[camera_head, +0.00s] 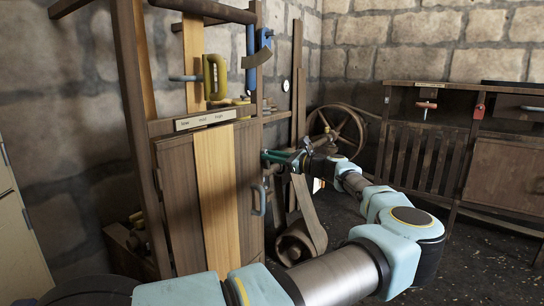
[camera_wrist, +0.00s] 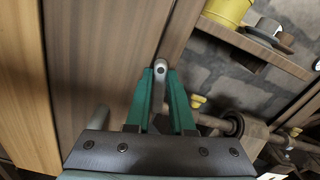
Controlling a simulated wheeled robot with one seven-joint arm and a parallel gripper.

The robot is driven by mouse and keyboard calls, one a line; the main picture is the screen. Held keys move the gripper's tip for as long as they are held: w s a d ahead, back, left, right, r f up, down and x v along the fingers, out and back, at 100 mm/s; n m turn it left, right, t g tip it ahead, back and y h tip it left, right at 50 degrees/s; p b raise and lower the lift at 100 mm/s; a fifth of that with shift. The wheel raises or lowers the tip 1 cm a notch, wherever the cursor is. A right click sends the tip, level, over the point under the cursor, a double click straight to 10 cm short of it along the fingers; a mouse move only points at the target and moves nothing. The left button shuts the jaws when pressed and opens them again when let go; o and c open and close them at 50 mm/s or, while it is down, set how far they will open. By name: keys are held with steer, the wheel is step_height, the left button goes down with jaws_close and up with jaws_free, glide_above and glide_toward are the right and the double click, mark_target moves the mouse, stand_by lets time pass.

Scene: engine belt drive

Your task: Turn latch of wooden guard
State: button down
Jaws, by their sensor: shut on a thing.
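The wooden guard (camera_head: 179,205) is a plank door of dark boards with one lighter board in the middle. It fills the left of the wrist view (camera_wrist: 95,60). The latch (camera_wrist: 160,70) is a small grey metal bar with a rounded, pinned end at the guard's right edge. My gripper (camera_head: 270,156) reaches the guard's right edge from the right. In the wrist view my gripper's green fingers (camera_wrist: 160,85) are closed around the latch, which stands upright between them. A grey pull handle (camera_head: 259,199) sits on the guard below my gripper.
A labelled beam (camera_head: 205,120) and a yellow-handled lever (camera_head: 215,78) are above the guard. A spoked wheel (camera_head: 338,130) and a belt on a pulley (camera_head: 295,243) stand to the right. A wooden cabinet (camera_head: 500,175) is at the far right. Dark floor lies between.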

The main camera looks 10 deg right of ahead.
steer(key=shift+s+a+f+n+b, duration=0.3)
steer(key=shift+n+b, duration=0.95)
steer(key=shift+n, duration=1.2)
steer(key=shift+s+a+f+n+b, duration=0.1)
steer(key=shift+f+n+b, duration=0.35)
steer(key=shift+n+b, duration=1.45)
steer(key=shift+s+a+f+n+b, duration=0.3)
steer(key=shift+n+b, duration=0.35)
steer(key=shift+n, duration=2.4)
steer(key=shift+w+d, duration=0.1)
steer(key=shift+w, duration=0.05)
steer(key=c, duration=0.8)
jaws_free()
steer(key=v, duration=1)
steer(key=shift+s+d+p, duration=0.3)
